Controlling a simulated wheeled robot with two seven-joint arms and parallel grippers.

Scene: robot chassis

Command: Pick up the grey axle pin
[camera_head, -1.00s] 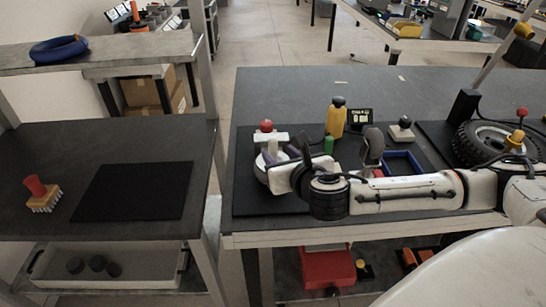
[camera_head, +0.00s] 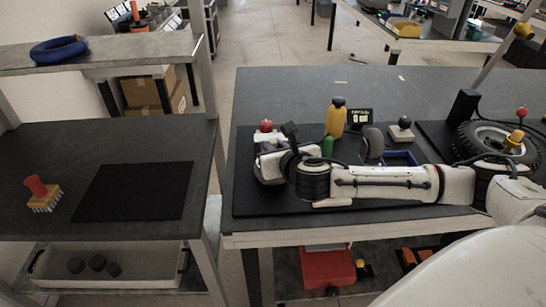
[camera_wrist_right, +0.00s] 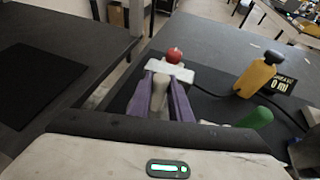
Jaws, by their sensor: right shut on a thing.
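The grey axle pin (camera_wrist_right: 159,92) stands between the two purple fingers of my right gripper (camera_wrist_right: 162,85) in the right wrist view. The gripper is shut on it. Just beyond is a pale block with a red knob (camera_wrist_right: 174,56); whether the pin touches it I cannot tell. The red knob (camera_head: 266,126) shows just past the wrist. My left gripper is in neither view.
A yellow bottle (camera_head: 336,119), a green piece (camera_head: 328,146) and a blue tray (camera_head: 401,157) stand close to my right arm. A wheel (camera_head: 489,140) is at the right. The left table has a bare black mat (camera_head: 134,190) and a red-handled brush (camera_head: 39,193).

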